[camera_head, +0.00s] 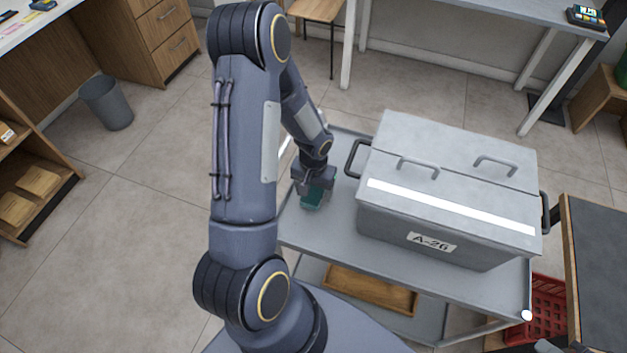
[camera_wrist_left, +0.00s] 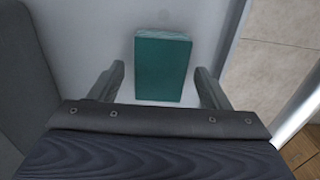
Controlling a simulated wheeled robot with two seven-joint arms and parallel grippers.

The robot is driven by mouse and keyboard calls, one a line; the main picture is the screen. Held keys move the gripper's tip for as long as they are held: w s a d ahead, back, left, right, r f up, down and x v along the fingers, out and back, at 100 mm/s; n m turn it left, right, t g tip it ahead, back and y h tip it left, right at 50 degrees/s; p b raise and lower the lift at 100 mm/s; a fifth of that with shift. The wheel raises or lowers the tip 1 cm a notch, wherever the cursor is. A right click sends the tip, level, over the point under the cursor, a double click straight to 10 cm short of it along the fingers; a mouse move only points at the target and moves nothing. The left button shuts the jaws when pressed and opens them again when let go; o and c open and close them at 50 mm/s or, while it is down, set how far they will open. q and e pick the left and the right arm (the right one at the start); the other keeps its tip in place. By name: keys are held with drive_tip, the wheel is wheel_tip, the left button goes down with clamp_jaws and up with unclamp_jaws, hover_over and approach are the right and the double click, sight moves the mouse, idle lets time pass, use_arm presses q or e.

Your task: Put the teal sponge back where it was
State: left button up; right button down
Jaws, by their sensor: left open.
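The teal sponge (camera_head: 311,200) is at the left end of the grey cart's top shelf (camera_head: 330,237), beside the metal box. My left gripper (camera_head: 314,186) is directly above it and partly hides it in the head view. In the left wrist view the sponge (camera_wrist_left: 163,68) is a teal block with a paler far edge, lying between the two fingers of my open left gripper (camera_wrist_left: 158,70). Gaps show on both sides, so the fingers do not grip it. My right gripper is not in view.
A large grey metal box (camera_head: 447,195) labelled A-26, lid closed, fills most of the cart top, its side handle (camera_head: 355,158) near my left gripper. A wooden tray (camera_head: 370,290) lies on the lower shelf. A red crate (camera_head: 545,312) is at the right.

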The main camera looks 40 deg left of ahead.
use_arm(q)
wheel_tip(320, 180, up, 12)
wheel_tip(320, 180, up, 11)
drive_tip(key=t+h, duration=0.2)
drive_tip(key=t, duration=0.1)
hover_over(314, 192)
drive_tip(key=s+d, duration=0.5)
drive_tip(key=s, duration=0.1)
drive_tip(key=s+d+r+m+t+h, duration=0.1)
drive_tip(key=s+d+r, duration=0.3)
drive_tip(key=s, duration=0.5)
drive_tip(key=d+m+t, duration=0.1)
drive_tip(key=d, duration=0.1)
drive_tip(key=shift+d+r+t+h, duration=0.25)
drive_tip(key=shift+d+t+h, duration=0.05)
drive_tip(key=shift+d+h, duration=0.1)
